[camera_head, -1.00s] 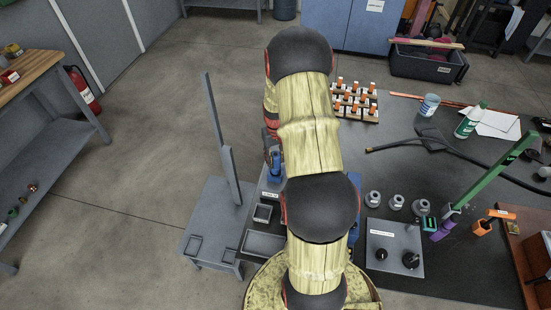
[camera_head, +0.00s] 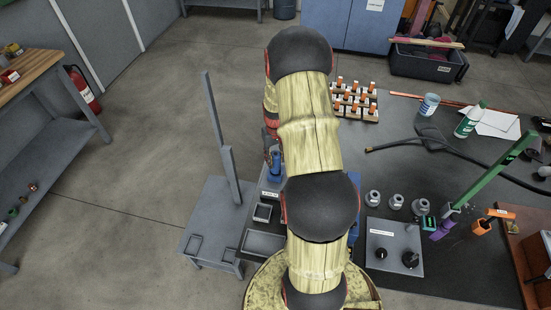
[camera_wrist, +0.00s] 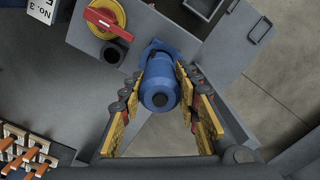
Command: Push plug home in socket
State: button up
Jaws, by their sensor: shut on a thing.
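The blue plug (camera_wrist: 160,88) is between the yellow-padded fingers of my gripper (camera_wrist: 168,100) in the wrist view. The gripper is shut on it. The plug's far end meets a blue flange (camera_wrist: 153,48) on a grey panel, which appears to be the socket. How deep the plug sits cannot be told, as its body hides the joint. In the head view the blue plug (camera_head: 276,162) shows just left of my arm, and my arm hides most of the gripper there.
A red rotary handle on a yellow disc (camera_wrist: 104,18) and a dark round port (camera_wrist: 117,53) are beside the socket. A rack of orange-topped pieces (camera_head: 355,100) stands right of my arm. A grey stand with a tall post (camera_head: 222,150) is at left.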

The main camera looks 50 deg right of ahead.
jog(key=shift+f, duration=0.35)
jog(key=shift+f+b, duration=0.35)
jog(key=shift+b, duration=0.05)
jog(key=shift+f+b, duration=0.7)
jog(key=shift+f, duration=0.6)
jog(key=o, duration=1.4)
notch_tip(320, 180, up, 12)
jog(key=shift+f, duration=0.1)
